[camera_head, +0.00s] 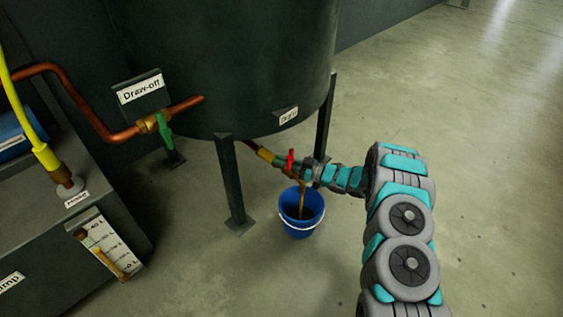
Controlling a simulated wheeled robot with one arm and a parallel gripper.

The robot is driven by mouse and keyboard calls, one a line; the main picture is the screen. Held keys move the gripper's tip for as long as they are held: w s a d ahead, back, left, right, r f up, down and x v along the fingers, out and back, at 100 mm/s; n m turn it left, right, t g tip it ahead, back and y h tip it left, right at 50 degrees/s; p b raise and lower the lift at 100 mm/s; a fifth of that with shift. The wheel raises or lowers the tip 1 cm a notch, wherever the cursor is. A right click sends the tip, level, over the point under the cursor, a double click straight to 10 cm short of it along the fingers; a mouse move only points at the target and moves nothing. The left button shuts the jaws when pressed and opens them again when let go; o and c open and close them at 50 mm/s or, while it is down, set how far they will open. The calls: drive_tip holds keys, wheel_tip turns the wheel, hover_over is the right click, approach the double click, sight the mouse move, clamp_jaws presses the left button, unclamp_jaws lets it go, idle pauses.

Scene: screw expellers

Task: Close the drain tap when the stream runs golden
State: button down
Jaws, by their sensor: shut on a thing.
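The drain tap has a red handle (290,161) on a brass pipe (265,154) under the dark green tank (225,65). My gripper (300,168) is at the red handle and shut on it; its fingertips are small and partly hidden here. A brownish-golden stream (302,200) runs down from the tap outlet. It falls into a blue bucket (299,229) on the floor, which holds dark liquid.
A green-handled valve (164,127) sits on the copper pipe by the "Draw-off" sign (140,90). The tank legs (233,185) stand near the tap. A level gauge (106,247) is at lower left. The floor at right is clear.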

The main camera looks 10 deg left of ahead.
drive_tip(key=m+t+h+b, duration=0.1)
drive_tip(key=t, duration=0.1)
drive_tip(key=m+t+h+b, duration=0.1)
drive_tip(key=m+t, duration=0.1)
drive_tip(key=w+m+t+h, duration=0.1)
drive_tip(key=m+t+h, duration=0.1)
drive_tip(key=shift+d+f+t+b, duration=0.2)
drive_tip(key=shift+d+t+b, duration=0.1)
drive_tip(key=shift+b, duration=0.1)
drive_tip(key=shift+w+d+r+m+t+h+b, duration=0.1)
drive_tip(key=shift+m+t+h+b, duration=0.15)
drive_tip(key=shift+m+t+h, duration=0.25)
drive_tip(key=shift+w+d+m+t+h+b, duration=0.1)
drive_tip(key=shift+m+t+h+b, duration=0.1)
drive_tip(key=shift+m+t+h, duration=0.3)
drive_tip(key=shift+w+d+r+h, duration=0.1)
drive_tip(key=shift+h, duration=0.2)
drive_tip(key=c, duration=0.8)
unclamp_jaws()
drive_tip(key=shift+c, duration=0.2)
drive_tip(key=v, duration=0.7)
drive_tip(key=shift+s+d, duration=0.2)
drive_tip(key=shift+s, duration=0.15)
